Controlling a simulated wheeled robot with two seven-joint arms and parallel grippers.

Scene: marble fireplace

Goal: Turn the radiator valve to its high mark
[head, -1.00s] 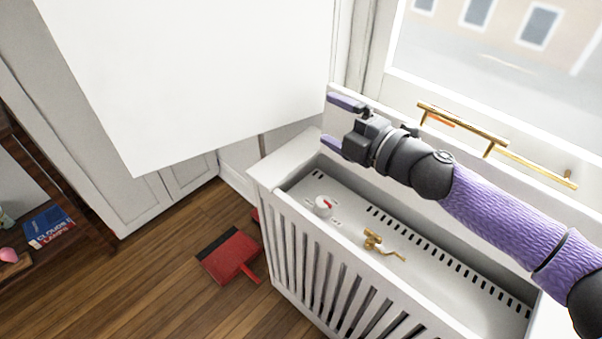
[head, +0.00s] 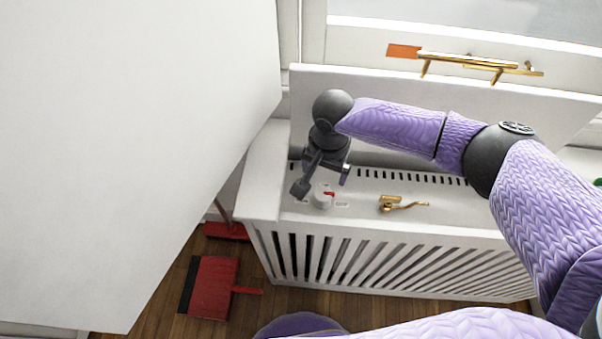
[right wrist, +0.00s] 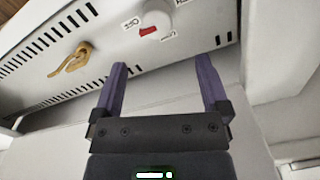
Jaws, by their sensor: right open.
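The radiator valve is a white round knob (head: 324,200) with a red mark, on the top of the white radiator cover (head: 460,212). In the right wrist view the knob (right wrist: 157,16) is at the top, partly cut off, with its red mark (right wrist: 147,31) on the near side. Small printed labels surround it; one at the edge starts with H, the others are too small to read surely. My right gripper (head: 323,182) is open and empty, pointing down just above and behind the knob. Its two purple fingers (right wrist: 162,68) are spread, apart from the knob. My left gripper is out of view.
A brass latch (head: 402,203) lies right of the knob. The cover's raised lid (head: 450,108) stands behind, below brass window handles (head: 470,60). A large white panel (head: 120,130) fills the left. A red dustpan (head: 213,288) lies on the floor.

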